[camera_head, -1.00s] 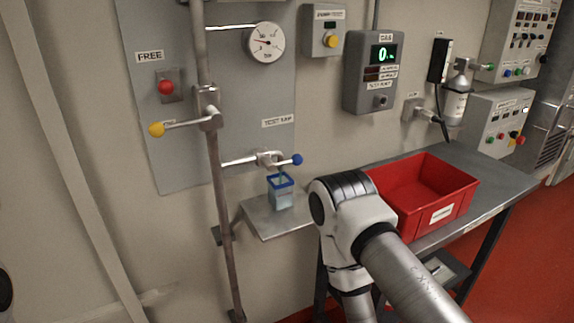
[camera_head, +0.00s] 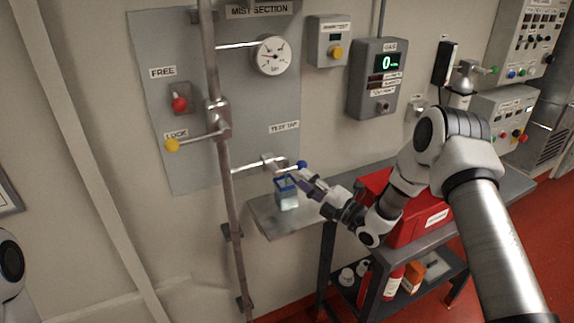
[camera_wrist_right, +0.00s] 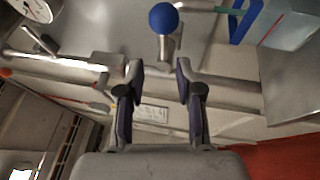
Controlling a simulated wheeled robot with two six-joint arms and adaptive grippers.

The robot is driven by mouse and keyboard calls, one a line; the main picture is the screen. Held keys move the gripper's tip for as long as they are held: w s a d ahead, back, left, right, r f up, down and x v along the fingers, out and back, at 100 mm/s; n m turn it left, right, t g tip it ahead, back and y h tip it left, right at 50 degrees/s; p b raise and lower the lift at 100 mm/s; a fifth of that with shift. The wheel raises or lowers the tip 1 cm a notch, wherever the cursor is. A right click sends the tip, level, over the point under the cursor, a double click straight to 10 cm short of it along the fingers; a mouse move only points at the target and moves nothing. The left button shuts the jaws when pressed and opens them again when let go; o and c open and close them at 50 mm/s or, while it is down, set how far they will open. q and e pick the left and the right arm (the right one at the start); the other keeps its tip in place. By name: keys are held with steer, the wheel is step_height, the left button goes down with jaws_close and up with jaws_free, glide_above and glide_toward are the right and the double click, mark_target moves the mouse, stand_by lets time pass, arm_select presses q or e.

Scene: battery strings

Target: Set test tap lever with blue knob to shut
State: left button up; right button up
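The test tap lever's blue knob (camera_head: 302,165) sticks out to the right of the tap (camera_head: 270,163), under the "TEST TAP" label. My right gripper (camera_head: 307,180) is just below and in front of the knob in the head view. In the right wrist view the blue knob (camera_wrist_right: 163,18) is at the top, beyond the fingertips, with its grey lever behind it. The right gripper (camera_wrist_right: 158,72) is open there, its two dark finger pads apart with nothing between them. My left gripper is not in view.
A clear, blue-rimmed container (camera_head: 286,195) stands on a small shelf under the tap, close to my right gripper. A red bin (camera_head: 374,182) sits on the bench beneath my right arm.

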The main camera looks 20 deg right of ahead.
mark_target(289, 169)
steer(key=x, duration=0.2)
steer(key=p+x, duration=0.1)
steer(key=x, duration=0.3)
steer(key=shift+w+a+f+p, duration=0.2)
steer(key=shift+w+f+p, duration=0.05)
steer(key=shift+p, duration=0.05)
steer(key=shift+w, duration=0.15)
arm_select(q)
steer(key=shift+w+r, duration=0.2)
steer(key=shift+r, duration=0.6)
arm_select(e)
steer(key=shift+w, duration=0.1)
jaws_close()
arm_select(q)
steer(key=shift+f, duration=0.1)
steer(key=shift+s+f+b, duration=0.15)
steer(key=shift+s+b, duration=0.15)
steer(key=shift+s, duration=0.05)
arm_select(e)
steer(key=shift+r, duration=0.1)
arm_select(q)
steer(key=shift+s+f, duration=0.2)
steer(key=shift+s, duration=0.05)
arm_select(e)
steer(key=shift+r+n+g, duration=0.1)
steer(key=shift+n+g, duration=0.2)
steer(key=shift+n, duration=0.1)
